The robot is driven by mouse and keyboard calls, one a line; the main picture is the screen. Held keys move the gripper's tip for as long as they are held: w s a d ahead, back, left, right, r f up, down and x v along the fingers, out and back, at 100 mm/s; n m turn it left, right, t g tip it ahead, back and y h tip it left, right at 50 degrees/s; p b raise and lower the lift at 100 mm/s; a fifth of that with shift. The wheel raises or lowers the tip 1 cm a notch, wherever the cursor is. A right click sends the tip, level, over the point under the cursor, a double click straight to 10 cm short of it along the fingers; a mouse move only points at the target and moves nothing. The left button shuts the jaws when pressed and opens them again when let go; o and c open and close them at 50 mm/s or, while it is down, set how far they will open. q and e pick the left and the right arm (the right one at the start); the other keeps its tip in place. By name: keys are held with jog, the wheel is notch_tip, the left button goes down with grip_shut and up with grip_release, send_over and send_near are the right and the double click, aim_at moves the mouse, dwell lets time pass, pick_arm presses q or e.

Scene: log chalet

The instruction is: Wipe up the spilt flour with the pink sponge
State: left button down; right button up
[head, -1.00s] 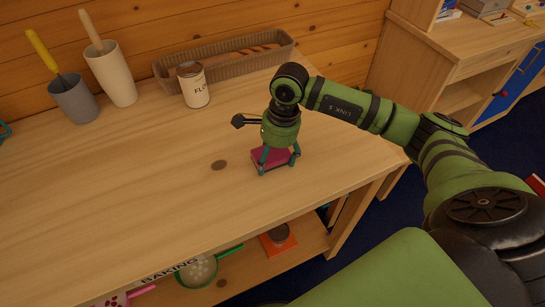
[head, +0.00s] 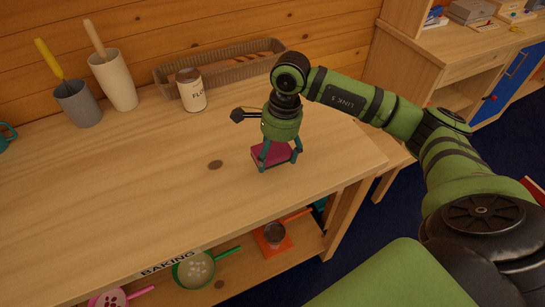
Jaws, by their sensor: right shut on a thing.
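The pink sponge (head: 272,153) is a dark pink block near the right end of the wooden worktop. My right gripper (head: 276,156) points down over it and is shut on it, with a teal finger on each side. The sponge sits at or just above the wood; I cannot tell whether it touches. No spilt flour shows on the visible worktop; any under the sponge or gripper is hidden. My left gripper is out of view.
A cream beaker (head: 114,83) and grey cup (head: 78,103) hold utensils at left. Strainers (head: 194,270) lie on the lower shelf.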

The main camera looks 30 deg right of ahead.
jog(key=shift+r+p, duration=0.5)
jog(key=shift+r, duration=0.85)
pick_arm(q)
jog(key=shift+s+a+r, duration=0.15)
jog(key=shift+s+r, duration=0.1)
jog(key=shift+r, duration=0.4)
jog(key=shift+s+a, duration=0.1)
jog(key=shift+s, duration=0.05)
